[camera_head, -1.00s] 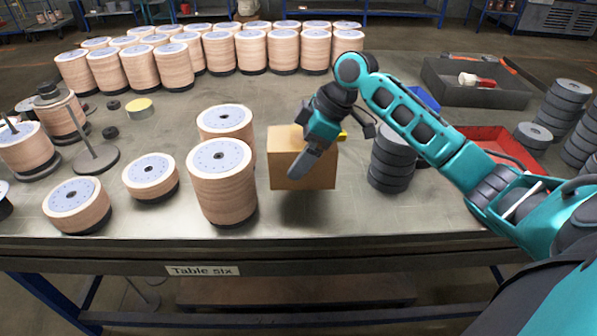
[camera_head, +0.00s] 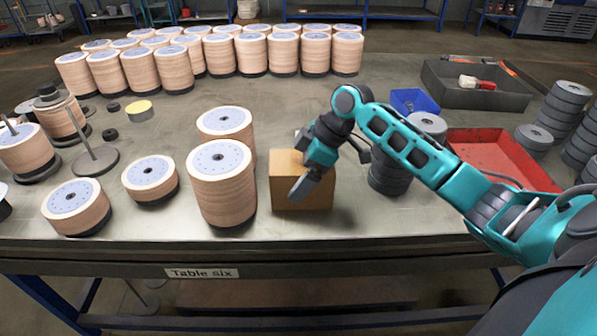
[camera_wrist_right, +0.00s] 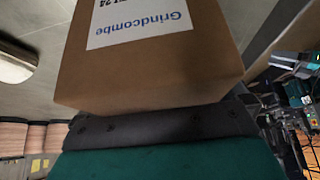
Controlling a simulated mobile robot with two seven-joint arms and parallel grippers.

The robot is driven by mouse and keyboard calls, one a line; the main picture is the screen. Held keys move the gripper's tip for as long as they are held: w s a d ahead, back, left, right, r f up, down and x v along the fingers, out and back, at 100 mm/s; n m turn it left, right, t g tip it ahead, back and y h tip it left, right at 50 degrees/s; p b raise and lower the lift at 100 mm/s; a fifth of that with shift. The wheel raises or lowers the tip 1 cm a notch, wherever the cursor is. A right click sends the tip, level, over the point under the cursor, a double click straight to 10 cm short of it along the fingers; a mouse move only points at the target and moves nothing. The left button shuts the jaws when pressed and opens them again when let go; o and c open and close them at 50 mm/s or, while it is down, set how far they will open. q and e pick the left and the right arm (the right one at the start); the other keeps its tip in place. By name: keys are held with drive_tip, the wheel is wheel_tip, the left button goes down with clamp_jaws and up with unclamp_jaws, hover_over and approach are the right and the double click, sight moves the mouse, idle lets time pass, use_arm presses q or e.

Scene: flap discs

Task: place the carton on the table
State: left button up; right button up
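The carton (camera_head: 287,176) is a small brown box near the front middle of the table (camera_head: 400,226), upright, just right of two tall flap disc stacks. Its base is at or very near the tabletop; I cannot tell if it touches. My right gripper (camera_head: 303,184) is shut on it, with one dark finger across its near side; the other finger is hidden. In the right wrist view the carton (camera_wrist_right: 150,75) fills the middle, close against the gripper, with a white "Grindcombe" label. My left gripper is not in view.
A tall disc stack (camera_head: 222,190) stands close left of the carton, with another (camera_head: 226,124) behind it. A grey disc stack (camera_head: 388,172) stands to the right. A red tray (camera_head: 505,158), blue bin (camera_head: 414,101) and dark tray (camera_head: 470,97) lie farther right. Many stacks line the back.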

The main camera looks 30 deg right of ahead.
drive_tip(key=shift+r, duration=0.15)
drive_tip(key=v, duration=1.2)
drive_tip(key=shift+s+a+p, duration=0.1)
drive_tip(key=shift+p, duration=0.25)
